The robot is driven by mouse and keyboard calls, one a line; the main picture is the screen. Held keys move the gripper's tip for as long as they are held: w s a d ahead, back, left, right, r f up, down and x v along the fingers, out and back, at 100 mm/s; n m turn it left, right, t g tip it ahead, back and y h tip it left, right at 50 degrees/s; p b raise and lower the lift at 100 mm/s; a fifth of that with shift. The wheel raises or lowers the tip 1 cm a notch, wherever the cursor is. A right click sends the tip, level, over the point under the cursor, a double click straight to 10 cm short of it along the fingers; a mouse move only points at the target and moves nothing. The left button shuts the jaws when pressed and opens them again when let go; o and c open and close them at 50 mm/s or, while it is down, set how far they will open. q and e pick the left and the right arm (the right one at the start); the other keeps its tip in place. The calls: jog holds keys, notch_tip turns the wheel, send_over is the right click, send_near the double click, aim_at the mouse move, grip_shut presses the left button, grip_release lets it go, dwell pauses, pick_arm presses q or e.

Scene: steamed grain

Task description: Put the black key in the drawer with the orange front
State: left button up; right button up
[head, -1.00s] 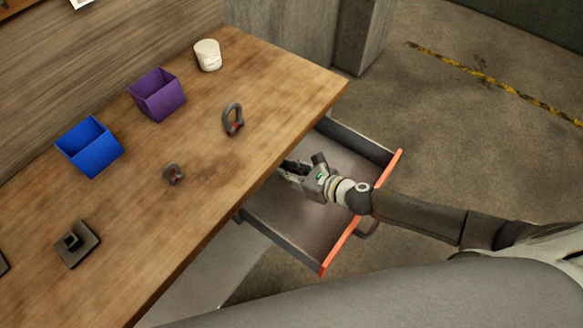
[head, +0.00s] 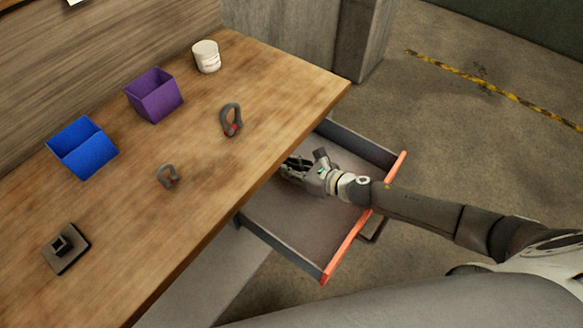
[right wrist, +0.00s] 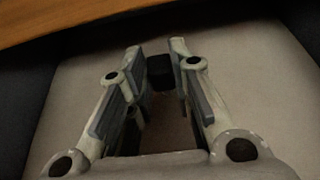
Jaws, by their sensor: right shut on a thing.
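The drawer with the orange front (head: 347,247) is pulled open below the right end of the table. My right gripper (head: 288,167) is over the inside of the drawer, close to the table's edge. In the right wrist view my right gripper (right wrist: 156,48) is shut on a small dark block-like thing, which looks like the black key (right wrist: 160,72), held between its fingertips above the drawer's grey floor. The key's full shape is hidden by the fingers and shadow. In the head view the key cannot be made out. My left gripper is not in view.
The table edge overhangs the drawer's back. The drawer floor looks clear.

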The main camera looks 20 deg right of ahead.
jog(key=shift+s+f, duration=0.25)
jog(key=shift+f, duration=0.3)
jog(key=o, duration=0.9)
jog(key=shift+d, duration=0.1)
jog(key=shift+w+r, duration=0.1)
jog(key=shift+r, duration=0.1)
jog(key=shift+r, duration=0.25)
jog(key=shift+r+p, duration=0.45)
jog(key=shift+p, duration=0.25)
jog(key=b+v, duration=0.1)
jog(key=v, duration=0.5)
jog(key=shift+d+f, duration=0.1)
jog(key=shift+f, duration=0.1)
jog(key=shift+s+d+r+b, duration=0.3)
jog(key=shift+s+r+b, duration=0.05)
jog(key=shift+s, duration=0.15)
